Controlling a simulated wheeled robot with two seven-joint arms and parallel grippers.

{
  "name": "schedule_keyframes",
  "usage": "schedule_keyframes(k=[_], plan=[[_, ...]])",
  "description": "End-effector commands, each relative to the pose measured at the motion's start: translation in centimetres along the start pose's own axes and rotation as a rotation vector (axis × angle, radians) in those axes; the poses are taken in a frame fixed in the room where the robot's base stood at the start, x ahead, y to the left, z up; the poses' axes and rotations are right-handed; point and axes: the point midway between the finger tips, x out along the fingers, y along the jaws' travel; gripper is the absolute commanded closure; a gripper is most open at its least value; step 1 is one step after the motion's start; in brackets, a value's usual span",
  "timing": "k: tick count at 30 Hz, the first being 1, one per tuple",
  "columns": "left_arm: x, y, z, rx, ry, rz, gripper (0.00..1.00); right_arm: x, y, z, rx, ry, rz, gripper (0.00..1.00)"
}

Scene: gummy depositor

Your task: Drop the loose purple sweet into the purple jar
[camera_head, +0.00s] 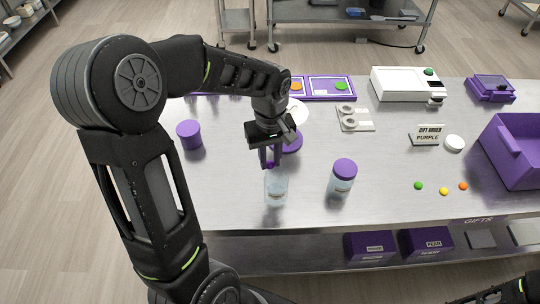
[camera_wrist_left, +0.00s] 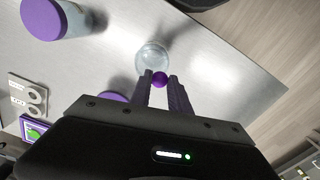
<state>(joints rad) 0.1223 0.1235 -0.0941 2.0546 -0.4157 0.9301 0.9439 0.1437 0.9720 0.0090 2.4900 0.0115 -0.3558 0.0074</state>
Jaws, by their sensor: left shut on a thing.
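The loose purple sweet (camera_wrist_left: 160,79) is a small round ball between the fingertips of my left gripper (camera_head: 270,163). The gripper is shut on it and points down. An open clear jar (camera_head: 276,188) stands upright on the table just below the fingertips. In the left wrist view the jar's round mouth (camera_wrist_left: 153,55) is just beyond the sweet. A purple lid (camera_head: 292,143) lies behind the gripper, partly hidden by it. Another clear jar (camera_head: 342,182) with a purple lid on stands to the right. My right gripper is not seen; only a bit of dark arm shows at bottom right.
A purple cylinder (camera_head: 189,135) stands at the left. A white device (camera_head: 405,84) stands at the back. The table front is bare.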

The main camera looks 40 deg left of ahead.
Motion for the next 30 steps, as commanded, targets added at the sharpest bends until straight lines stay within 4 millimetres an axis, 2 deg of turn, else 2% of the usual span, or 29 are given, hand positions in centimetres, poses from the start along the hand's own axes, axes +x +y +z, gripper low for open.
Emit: schedule_keyframes(k=[1,6,18,19,27,30], plan=[[1.1,0.0,0.0,0.000,-0.001,-0.001,1.00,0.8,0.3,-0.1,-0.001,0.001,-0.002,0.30],[2.5,0.0,0.0,0.000,0.000,0.000,1.00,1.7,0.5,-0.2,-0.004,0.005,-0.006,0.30],[2.8,0.0,0.0,0.000,0.000,0.000,1.00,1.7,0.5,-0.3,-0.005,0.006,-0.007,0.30],[2.8,0.0,0.0,0.000,0.000,0.000,0.75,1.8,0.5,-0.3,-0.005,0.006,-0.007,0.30],[2.8,0.0,0.0,0.000,0.000,0.000,0.53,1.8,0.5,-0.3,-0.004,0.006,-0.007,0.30],[2.8,0.0,0.0,0.000,0.000,0.000,0.52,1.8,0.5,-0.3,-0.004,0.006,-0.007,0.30]])
